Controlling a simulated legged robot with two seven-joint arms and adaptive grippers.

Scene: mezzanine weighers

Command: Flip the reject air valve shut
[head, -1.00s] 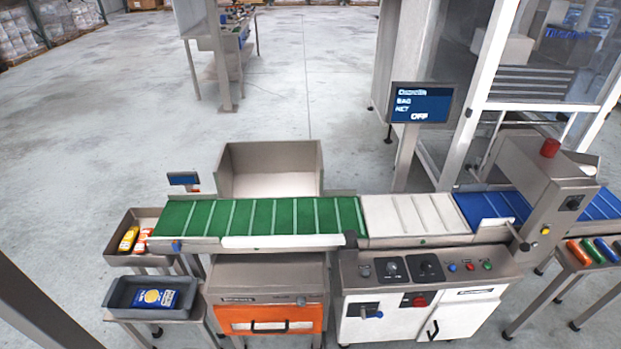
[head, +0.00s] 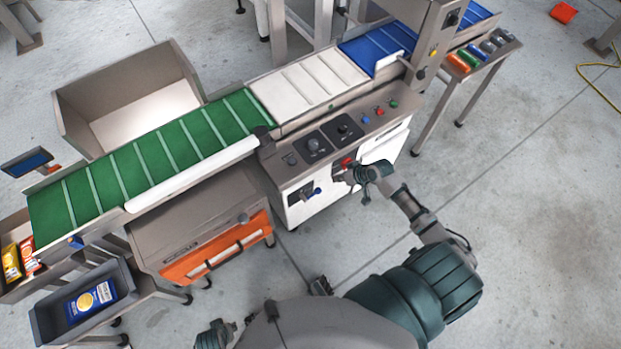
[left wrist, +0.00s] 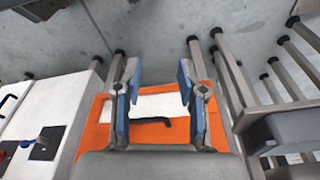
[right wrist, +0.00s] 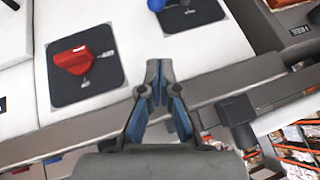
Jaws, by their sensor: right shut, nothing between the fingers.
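On the white cabinet front, a blue-handled lever (head: 316,191) sits on a dark plate (head: 298,195); I take it for the reject air valve. The handle points out to the right of the plate. The blue handle (right wrist: 156,5) is cut by the top edge of the right wrist view. A red rotary switch (right wrist: 75,61) sits on a dark plate beside it. My right gripper (head: 341,177) is shut and empty, in front of the cabinet near the red switch; its closed tips also show in the right wrist view (right wrist: 159,72). My left gripper (left wrist: 159,75) is open and empty, facing an orange door.
Above the cabinet front, a control panel (head: 350,141) carries knobs and coloured buttons. The green belt (head: 150,157) runs left. An orange-fronted unit (head: 222,252) stands left of the cabinet, and a grey tray (head: 124,278) beyond it.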

